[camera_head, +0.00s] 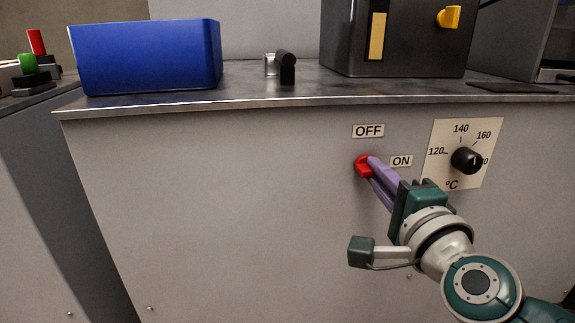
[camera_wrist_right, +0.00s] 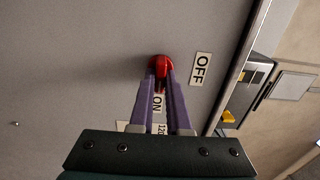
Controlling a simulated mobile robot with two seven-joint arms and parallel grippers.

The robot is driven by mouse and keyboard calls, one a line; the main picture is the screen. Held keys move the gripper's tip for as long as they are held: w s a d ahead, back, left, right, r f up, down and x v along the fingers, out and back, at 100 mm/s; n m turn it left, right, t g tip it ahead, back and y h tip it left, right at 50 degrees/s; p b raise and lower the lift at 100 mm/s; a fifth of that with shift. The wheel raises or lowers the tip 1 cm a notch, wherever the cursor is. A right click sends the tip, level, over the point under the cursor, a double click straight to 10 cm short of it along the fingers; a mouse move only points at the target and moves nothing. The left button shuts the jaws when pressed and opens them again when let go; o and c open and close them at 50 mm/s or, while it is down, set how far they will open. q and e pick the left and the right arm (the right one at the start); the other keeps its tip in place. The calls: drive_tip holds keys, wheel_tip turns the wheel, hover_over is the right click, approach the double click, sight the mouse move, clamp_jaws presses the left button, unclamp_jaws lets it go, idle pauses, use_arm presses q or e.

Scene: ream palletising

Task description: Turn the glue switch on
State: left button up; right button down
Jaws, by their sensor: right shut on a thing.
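The red glue switch (camera_head: 361,166) is on the grey front panel, below the OFF label (camera_head: 368,131) and left of the ON label (camera_head: 401,161). My right gripper (camera_head: 371,169) has its purple fingers closed around the switch. In the right wrist view the red switch (camera_wrist_right: 160,65) sits between the two fingertips (camera_wrist_right: 160,85). Its narrow red part points down between the fingers, towards the partly covered ON label (camera_wrist_right: 157,103), and the OFF label (camera_wrist_right: 201,69) is to the right. My left gripper is not in view.
A temperature dial (camera_head: 466,160) is close to the right of the switch, near my right gripper. The metal worktop edge (camera_head: 250,102) runs above the panel. A blue bin (camera_head: 150,58) and a dark machine (camera_head: 410,40) stand on the worktop. The panel left of the switch is clear.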

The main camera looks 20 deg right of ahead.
idle(0.4)
drive_tip(key=c, duration=0.9)
unclamp_jaws()
drive_tip(key=p+v, duration=0.2)
drive_tip(key=v, duration=0.8)
drive_tip(key=shift+w, duration=0.1)
